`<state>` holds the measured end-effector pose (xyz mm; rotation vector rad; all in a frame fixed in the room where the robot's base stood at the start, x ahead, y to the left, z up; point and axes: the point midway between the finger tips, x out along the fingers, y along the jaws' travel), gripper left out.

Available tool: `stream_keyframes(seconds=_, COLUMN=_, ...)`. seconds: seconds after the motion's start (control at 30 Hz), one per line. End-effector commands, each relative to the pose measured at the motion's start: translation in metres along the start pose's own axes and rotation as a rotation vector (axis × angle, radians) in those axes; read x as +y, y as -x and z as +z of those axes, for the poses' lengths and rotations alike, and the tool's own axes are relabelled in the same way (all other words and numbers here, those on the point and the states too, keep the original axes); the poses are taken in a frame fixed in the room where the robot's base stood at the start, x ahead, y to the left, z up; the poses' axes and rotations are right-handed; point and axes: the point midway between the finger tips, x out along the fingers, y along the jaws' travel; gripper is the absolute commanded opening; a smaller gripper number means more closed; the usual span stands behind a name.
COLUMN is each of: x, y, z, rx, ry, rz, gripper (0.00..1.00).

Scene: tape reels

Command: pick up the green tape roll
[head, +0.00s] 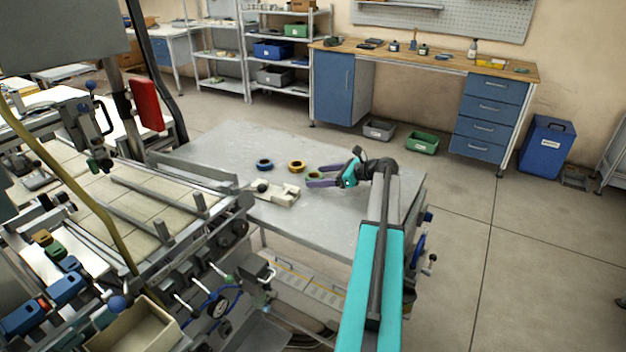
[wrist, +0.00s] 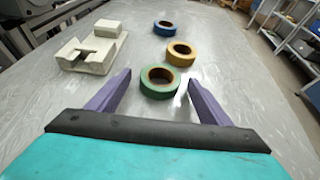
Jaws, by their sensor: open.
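The green tape roll (wrist: 160,91) lies flat on the grey metal table (wrist: 270,130), between the fingertips of my gripper (wrist: 157,80) in the wrist view. The purple fingers are open, one on each side of it, with gaps showing. In the head view the green roll (head: 314,176) is partly hidden by my gripper (head: 308,176). A yellow tape roll (wrist: 181,53) lies just beyond it, and a blue tape roll (wrist: 163,28) lies farther off. Both also lie flat.
A pale block-like fixture (wrist: 90,54) sits on the table to the left of the rolls. A machine with rails (head: 150,215) stands at the table's left side in the head view. The table right of the rolls is clear in the wrist view.

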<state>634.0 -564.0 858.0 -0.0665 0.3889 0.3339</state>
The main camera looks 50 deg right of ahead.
Motion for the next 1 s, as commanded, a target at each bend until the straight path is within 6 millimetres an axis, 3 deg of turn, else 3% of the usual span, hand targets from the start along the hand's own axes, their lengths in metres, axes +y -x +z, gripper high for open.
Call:
stream_keyframes(seconds=0.3, x=-0.0002, y=0.0006, z=0.0, rx=0.0, ry=0.0, rz=0.0, gripper=0.73)
stream_keyframes(seconds=0.57, x=-0.0003, y=0.0009, z=0.0, rx=0.0, ry=0.0, rz=0.0, gripper=0.29)
stream_keyframes(seconds=1.0, x=-0.0006, y=0.003, z=0.0043, rx=-0.001, ry=0.0, rz=-0.001, gripper=0.28)
